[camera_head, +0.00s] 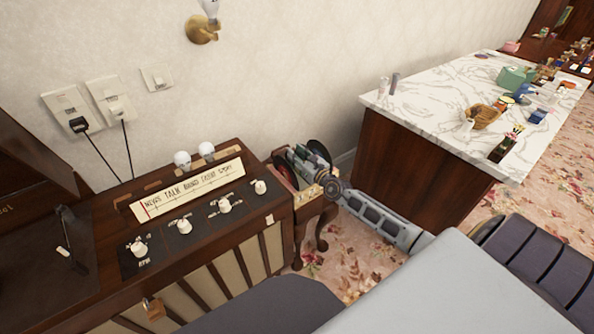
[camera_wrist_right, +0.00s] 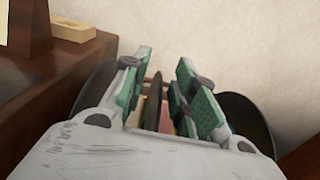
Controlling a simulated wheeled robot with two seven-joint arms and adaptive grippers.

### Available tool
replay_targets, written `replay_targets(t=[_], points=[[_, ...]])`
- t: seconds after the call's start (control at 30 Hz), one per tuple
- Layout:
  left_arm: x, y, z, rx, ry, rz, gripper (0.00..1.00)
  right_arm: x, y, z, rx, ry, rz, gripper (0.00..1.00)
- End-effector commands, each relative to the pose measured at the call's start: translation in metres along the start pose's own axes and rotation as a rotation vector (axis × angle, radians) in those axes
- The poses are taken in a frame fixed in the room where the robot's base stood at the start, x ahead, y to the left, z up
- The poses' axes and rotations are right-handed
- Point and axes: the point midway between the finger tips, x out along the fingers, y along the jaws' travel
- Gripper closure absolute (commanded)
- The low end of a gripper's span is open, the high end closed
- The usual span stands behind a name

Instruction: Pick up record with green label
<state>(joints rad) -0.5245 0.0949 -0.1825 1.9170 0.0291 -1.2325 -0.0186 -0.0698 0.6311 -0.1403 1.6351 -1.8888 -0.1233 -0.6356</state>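Black records stand on edge in a small wooden holder (camera_head: 307,197) beside the radio cabinet. One black disc (camera_head: 319,152) shows behind my right gripper (camera_head: 308,163), another to its left. In the right wrist view, my right gripper (camera_wrist_right: 167,90) has its two green-padded fingers apart, with the thin dark edge of a record (camera_wrist_right: 152,92) between them, nearer the left finger. Dark discs also show outside the left finger (camera_wrist_right: 93,92) and the right finger (camera_wrist_right: 246,118). I cannot make out a green label on any record. My left gripper is not in view.
The wooden radio cabinet (camera_head: 262,222) with knobs and a sign stands directly left of the holder. A marble-topped counter (camera_head: 440,115) with several small items is to the right. The wall is close behind. Flowered carpet (camera_head: 350,262) lies in front.

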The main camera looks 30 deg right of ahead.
Motion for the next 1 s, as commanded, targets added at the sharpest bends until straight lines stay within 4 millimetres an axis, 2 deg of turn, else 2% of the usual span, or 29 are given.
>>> replay_targets(t=[0.1,0.3,1.0], points=[[0.0003,0.0001,0.0003,0.0,0.0,0.0,0.68,-0.0001,0.0,0.0,0.0,0.0,0.0,0.75],[0.0004,0.0001,0.0004,0.0,0.0,0.0,0.68,-0.0001,0.0,0.0001,0.0,0.0,0.0,1.0],[0.0007,0.0,0.0001,0.0,0.003,0.0,0.68,0.0,-0.0001,0.0023,0.0,-0.001,0.0,1.0]])
